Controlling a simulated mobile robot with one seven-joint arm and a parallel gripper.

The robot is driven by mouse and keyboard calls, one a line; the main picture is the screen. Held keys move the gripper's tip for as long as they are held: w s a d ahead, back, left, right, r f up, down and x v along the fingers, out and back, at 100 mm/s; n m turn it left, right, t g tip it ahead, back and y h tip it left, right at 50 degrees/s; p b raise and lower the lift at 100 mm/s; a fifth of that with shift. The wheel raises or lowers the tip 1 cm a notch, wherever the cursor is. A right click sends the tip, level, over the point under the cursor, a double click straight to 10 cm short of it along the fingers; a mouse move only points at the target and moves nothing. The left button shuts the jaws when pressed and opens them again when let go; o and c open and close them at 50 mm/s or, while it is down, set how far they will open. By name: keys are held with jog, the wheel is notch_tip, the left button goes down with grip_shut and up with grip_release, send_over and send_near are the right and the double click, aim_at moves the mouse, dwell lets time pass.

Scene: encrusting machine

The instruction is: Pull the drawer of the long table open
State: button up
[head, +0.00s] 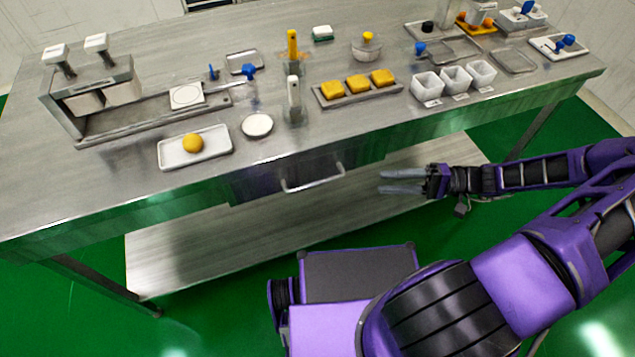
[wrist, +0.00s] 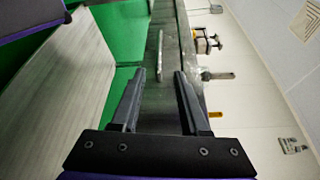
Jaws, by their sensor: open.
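The long steel table (head: 330,128) runs across the head view. Its drawer (head: 262,184) sits under the tabletop near the middle, with a silver bar handle (head: 313,181) on its front. The drawer looks shut. My gripper (head: 381,182) is open and empty to the right of the handle, apart from it, with its fingers pointing left. In the wrist view the handle (wrist: 159,55) shows beyond the fingertips, roughly between the two fingers of my gripper (wrist: 153,78), lengthwise away from the camera.
A lower shelf (head: 220,245) lies beneath the drawer. On the tabletop are a white tray with an orange ball (head: 193,142), a tray of yellow blocks (head: 358,86), white cups (head: 455,80) and a press machine (head: 95,95). Green floor lies in front of the table.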

aim_at(316, 183)
jog(key=a, duration=0.5)
jog(key=w+a+f, duration=0.1)
jog(key=a, duration=1.1)
jog(key=shift+w+f+b, duration=0.2)
jog(key=shift+w+b, duration=0.15)
grip_shut()
dwell(0.5)
